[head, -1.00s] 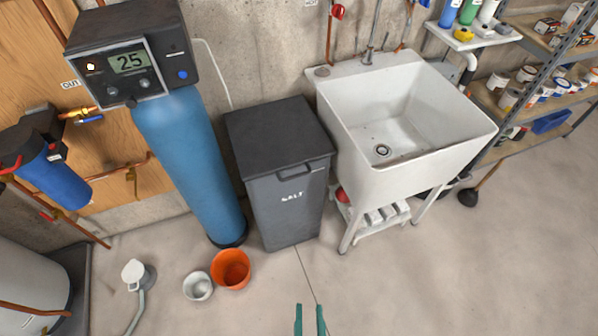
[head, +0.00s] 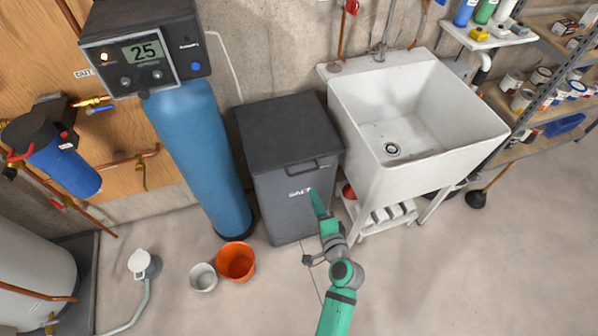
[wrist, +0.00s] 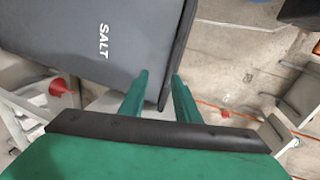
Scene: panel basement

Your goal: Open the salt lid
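The dark grey salt bin (head: 280,212) stands between the blue tank and the sink, with a white "SALT" label on its front. Its lid (head: 288,130) is shut, with a handle (head: 302,168) along the front edge. My gripper (head: 314,194) is in front of the bin, below the handle and right of the label. In the wrist view, my gripper (wrist: 160,75) is open, with a gap between two green fingers. The bin front (wrist: 80,45) and the dark lid edge (wrist: 181,50) show beyond them. Contact cannot be told.
The white sink (head: 420,175) stands close on the right. The blue tank (head: 203,150) stands on the left. An orange bucket (head: 237,261) and a white bucket (head: 203,278) are on the floor at front left.

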